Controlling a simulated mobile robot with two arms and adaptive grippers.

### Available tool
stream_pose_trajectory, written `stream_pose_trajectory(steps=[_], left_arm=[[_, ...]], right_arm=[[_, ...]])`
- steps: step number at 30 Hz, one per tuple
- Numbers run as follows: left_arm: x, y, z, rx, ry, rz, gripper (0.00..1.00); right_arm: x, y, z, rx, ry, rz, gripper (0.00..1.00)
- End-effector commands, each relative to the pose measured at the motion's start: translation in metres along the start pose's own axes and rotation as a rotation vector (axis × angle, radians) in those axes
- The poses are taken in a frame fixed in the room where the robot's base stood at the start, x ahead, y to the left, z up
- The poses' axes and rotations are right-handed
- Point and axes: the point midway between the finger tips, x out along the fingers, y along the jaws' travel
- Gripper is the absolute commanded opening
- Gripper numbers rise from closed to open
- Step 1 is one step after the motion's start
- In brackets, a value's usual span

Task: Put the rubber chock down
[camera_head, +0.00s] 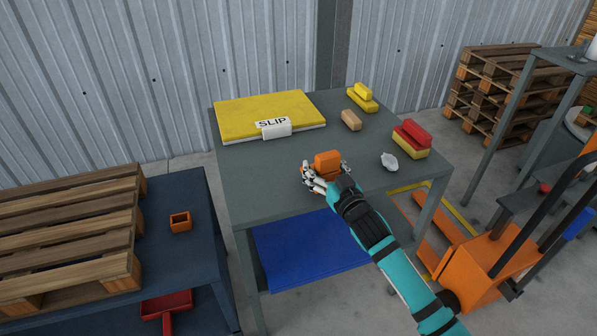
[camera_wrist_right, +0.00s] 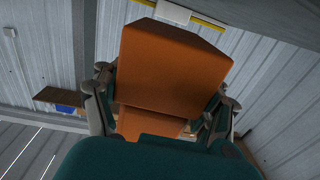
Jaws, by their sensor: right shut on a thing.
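The rubber chock (camera_head: 327,162) is an orange block. My right gripper (camera_head: 325,171) is shut on it, with fingers on both sides, over the front middle of the grey table (camera_head: 262,192). In the right wrist view the chock (camera_wrist_right: 170,62) fills the middle between the fingers of my right gripper (camera_wrist_right: 163,105). I cannot tell whether its underside touches the tabletop. My left gripper does not show.
On the table are a yellow pad (camera_head: 262,112) with a "SLIP" label, a tan block (camera_head: 351,120), yellow blocks (camera_head: 362,98), a red and yellow stack (camera_head: 411,138) and a white crumpled thing (camera_head: 389,161). A wooden pallet (camera_head: 75,235) lies left. Bare tabletop lies left of my gripper.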

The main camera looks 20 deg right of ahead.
Motion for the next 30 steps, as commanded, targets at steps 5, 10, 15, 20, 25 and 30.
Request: stream_pose_trajectory(steps=[5, 10, 15, 20, 25, 30], left_arm=[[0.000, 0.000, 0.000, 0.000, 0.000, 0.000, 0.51], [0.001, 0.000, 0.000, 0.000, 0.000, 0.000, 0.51], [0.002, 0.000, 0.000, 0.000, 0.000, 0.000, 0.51], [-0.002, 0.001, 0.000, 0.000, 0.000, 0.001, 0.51], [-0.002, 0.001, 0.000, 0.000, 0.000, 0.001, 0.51], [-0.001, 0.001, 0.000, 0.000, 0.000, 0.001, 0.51]], right_arm=[[0.027, -0.021, 0.001, 0.001, 0.004, 0.000, 0.26], [0.036, -0.029, 0.003, 0.000, 0.004, 0.000, 0.26], [0.056, -0.046, 0.009, 0.002, 0.000, 0.000, 0.26], [0.053, -0.044, 0.031, 0.002, 0.000, 0.001, 0.26], [0.053, -0.043, 0.036, -0.001, 0.003, 0.000, 0.26], [0.053, -0.043, 0.037, -0.001, 0.003, 0.000, 0.26]])
